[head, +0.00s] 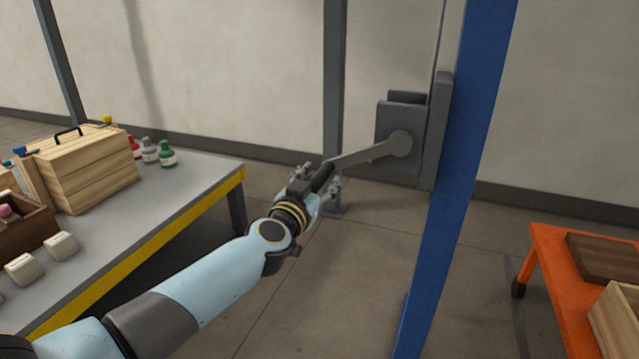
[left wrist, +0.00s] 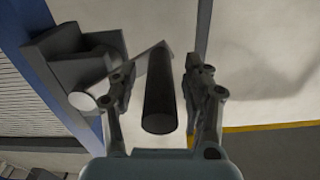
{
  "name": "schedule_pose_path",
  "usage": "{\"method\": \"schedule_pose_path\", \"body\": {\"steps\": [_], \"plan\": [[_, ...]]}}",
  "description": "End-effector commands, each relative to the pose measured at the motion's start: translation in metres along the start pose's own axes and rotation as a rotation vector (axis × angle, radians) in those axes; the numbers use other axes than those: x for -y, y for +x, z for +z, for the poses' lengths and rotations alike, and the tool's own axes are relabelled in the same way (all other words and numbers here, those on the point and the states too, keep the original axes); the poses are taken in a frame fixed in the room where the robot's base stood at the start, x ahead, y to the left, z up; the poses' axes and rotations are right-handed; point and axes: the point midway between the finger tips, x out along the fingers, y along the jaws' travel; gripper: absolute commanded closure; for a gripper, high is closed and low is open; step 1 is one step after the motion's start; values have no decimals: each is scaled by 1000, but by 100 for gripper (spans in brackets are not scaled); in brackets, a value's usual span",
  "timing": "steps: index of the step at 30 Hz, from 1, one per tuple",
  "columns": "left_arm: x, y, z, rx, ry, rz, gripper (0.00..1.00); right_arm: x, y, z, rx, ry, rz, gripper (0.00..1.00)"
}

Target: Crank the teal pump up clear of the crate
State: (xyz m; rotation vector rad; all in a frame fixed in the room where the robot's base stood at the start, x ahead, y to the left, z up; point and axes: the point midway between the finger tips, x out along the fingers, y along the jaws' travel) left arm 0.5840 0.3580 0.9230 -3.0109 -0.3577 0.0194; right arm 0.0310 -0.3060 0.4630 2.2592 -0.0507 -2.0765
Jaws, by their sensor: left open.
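The winch's grey crank arm (head: 362,157) runs from a round hub on the grey winch housing (head: 392,127) down to the left and ends in a dark handle grip (head: 322,178). My left gripper (head: 318,186) is at the grip in the head view. In the left wrist view, the dark cylindrical grip (left wrist: 160,90) stands between the two fingers of my left gripper (left wrist: 163,88), with gaps on both sides. The fingers are open. My right gripper is in neither view. The teal pump and the crate are not visible in either view.
A blue post (head: 462,170) stands just right of the winch. A grey workbench (head: 175,205) with a yellow edge, a wooden box (head: 90,172) and several bottles is at left. An orange cart (head: 565,280) is at right. The floor between is clear.

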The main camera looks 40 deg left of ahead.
Motion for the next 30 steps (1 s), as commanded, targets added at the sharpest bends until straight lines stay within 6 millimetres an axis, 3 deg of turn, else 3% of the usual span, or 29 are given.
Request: {"method": "schedule_pose_path", "body": {"steps": [9,21,30], "plan": [[0,4,0,0,0,1,50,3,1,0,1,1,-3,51],[0,4,0,1,-1,1,100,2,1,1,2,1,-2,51],[0,4,0,1,0,1,100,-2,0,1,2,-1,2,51]]}}
